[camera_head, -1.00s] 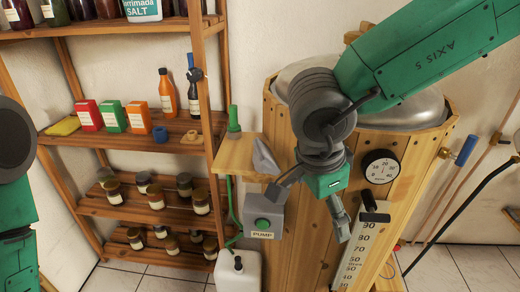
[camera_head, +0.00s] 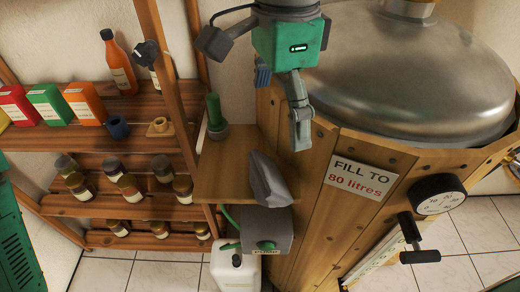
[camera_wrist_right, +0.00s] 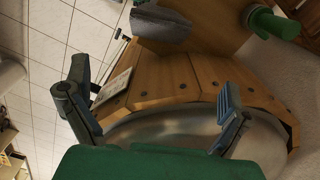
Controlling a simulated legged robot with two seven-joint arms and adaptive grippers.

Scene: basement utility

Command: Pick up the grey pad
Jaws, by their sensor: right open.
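The grey pad (camera_head: 268,180) is a wedge-like grey piece on a small wooden side shelf (camera_head: 222,170) beside the wooden vat. It leans at the shelf's front right edge. My right gripper (camera_head: 282,106) is open and empty, above and a little right of the pad, and apart from it. In the right wrist view the pad (camera_wrist_right: 162,24) shows at the top, beyond the spread fingers of my right gripper (camera_wrist_right: 155,88). Only a green part of my left arm shows at the left edge; its gripper is out of view.
The vat (camera_head: 310,220) with a domed metal lid (camera_head: 410,75) stands right of the pad. A green-handled object (camera_head: 215,115) stands on the shelf behind the pad. A pump box (camera_head: 265,232) is below. A rack (camera_head: 120,205) with jars and bottles stands left.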

